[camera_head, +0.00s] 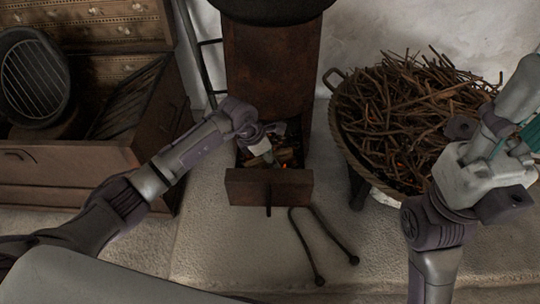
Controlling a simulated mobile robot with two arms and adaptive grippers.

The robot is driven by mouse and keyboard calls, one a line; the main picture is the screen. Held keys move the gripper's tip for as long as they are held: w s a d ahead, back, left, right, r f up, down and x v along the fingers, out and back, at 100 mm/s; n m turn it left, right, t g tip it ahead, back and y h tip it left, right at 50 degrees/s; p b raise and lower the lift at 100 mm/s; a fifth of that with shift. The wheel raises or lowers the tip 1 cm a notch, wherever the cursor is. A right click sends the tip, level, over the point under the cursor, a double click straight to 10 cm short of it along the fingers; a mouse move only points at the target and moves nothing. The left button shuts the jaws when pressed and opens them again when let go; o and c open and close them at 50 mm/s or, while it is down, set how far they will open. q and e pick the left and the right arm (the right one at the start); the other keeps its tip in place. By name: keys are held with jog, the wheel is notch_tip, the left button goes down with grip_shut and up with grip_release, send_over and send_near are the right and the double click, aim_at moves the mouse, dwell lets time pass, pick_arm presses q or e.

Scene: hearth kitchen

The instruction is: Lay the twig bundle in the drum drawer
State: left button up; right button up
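The drum drawer (290,190) is a rusty box pulled out at the foot of a rusty upright stove body. Brown sticks (286,157) lie inside it, with a small orange glow beside them; I cannot tell whether they are the twig bundle. My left gripper (266,152) points down into the drawer's left part, close to the sticks. Its fingertips are too small and partly hidden to show whether it grips anything. My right gripper (498,168) is at the right, in front of the twig basket's right side, its dark fingers spread apart, and it looks empty.
A wide basket (345,140) heaped with loose twigs (405,105) stands right of the stove. Black tongs (308,240) lie on the pale floor before the drawer. A wooden chest (60,165) with a round grilled pan (35,75) stands at the left.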

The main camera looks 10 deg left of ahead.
pick_arm(q)
jog(key=shift+o, duration=0.7)
